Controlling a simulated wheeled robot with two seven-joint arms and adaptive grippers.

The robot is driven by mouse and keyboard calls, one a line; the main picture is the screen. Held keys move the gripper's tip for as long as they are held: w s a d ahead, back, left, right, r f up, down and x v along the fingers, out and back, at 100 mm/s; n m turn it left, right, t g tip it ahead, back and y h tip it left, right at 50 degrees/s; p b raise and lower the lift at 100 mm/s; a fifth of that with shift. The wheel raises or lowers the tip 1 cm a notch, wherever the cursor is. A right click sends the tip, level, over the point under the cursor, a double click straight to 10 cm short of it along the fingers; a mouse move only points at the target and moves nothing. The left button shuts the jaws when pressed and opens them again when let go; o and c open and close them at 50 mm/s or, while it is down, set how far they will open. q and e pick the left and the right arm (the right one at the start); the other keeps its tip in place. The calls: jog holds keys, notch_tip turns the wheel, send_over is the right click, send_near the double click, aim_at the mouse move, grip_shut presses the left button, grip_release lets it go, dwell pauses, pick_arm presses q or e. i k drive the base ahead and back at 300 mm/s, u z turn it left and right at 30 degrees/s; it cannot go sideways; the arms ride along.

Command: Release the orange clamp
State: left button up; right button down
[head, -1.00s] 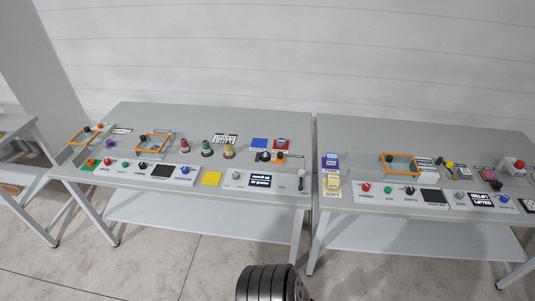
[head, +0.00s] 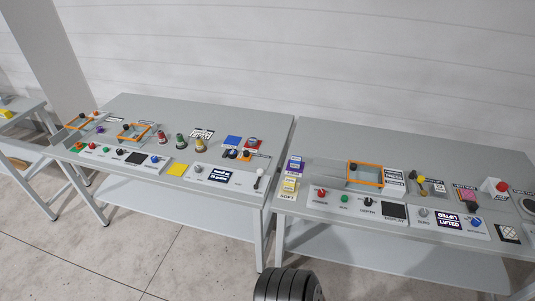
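Several orange parts are in the head view, and I cannot tell which is the orange clamp. One orange frame (head: 366,174) stands on the right bench, with a dark knob at its top. A second orange frame (head: 133,132) and a third (head: 80,121) stand on the left bench. A small orange piece (head: 246,157) lies near the left bench's right end, beside dark knobs. Neither of my grippers is in view. A dark ribbed cylinder at the bottom edge looks like part of my own arm.
The left bench (head: 150,105) and right bench (head: 330,135) stand side by side with a narrow gap. Control panels with knobs and displays line their front edges; the right display (head: 448,219) reads "LIFTED". Red, green and yellow knobs stand mid-left-bench. Floor (head: 190,250) in front is clear.

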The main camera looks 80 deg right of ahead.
aim_at(245, 156)
jog(key=k, duration=0.65)
jog(key=z, duration=1.3)
